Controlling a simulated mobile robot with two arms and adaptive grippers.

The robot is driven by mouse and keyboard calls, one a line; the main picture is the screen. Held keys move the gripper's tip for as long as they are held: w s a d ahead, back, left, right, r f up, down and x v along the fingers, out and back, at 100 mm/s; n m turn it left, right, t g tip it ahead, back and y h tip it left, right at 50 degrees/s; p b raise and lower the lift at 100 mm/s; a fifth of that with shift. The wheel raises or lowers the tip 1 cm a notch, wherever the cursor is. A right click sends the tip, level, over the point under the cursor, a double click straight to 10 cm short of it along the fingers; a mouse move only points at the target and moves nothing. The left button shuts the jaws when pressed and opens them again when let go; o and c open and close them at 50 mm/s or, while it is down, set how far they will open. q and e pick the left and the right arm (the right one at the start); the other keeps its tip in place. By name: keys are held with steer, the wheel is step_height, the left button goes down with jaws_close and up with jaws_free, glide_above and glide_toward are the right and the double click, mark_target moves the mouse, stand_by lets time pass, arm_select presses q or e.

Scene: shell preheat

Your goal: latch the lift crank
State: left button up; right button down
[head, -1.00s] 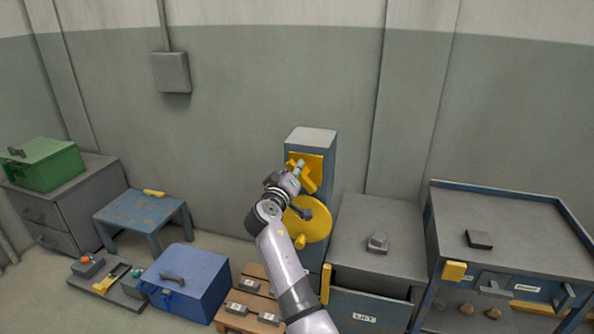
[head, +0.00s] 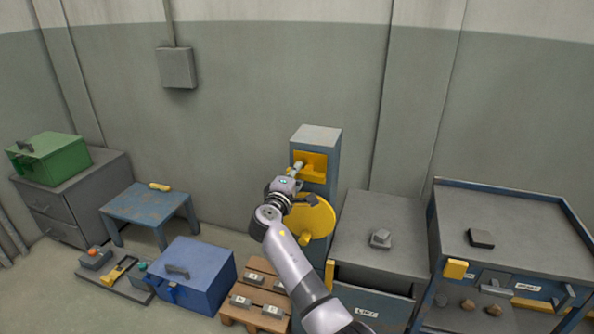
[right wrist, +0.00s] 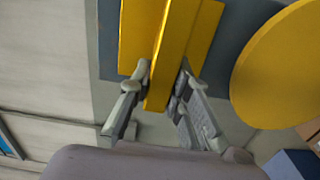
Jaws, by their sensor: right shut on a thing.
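The blue lift post (head: 318,136) stands against the wall with a yellow latch plate (head: 318,159) near its top. A yellow bar (right wrist: 172,55) crosses the plate and also shows in the head view (head: 311,171), where it looks about level. Below it is the round yellow crank disc (head: 316,218), which also shows at the right of the right wrist view (right wrist: 285,65). My right gripper (head: 297,168) is at the bar's left end. In the right wrist view my right gripper (right wrist: 160,85) has its fingers on either side of the bar, shut on it. My left gripper is out of view.
A grey-topped cabinet (head: 390,215) stands right of the post, with a larger bench (head: 520,225) beyond it. A wooden pallet (head: 263,283) with grey blocks and a blue box (head: 195,272) are on the floor to the left.

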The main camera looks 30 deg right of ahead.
steer(key=shift+n, duration=0.4)
steer(key=c, duration=1.5)
jaws_free()
steer(key=shift+f, duration=0.1)
steer(key=v, duration=1.2)
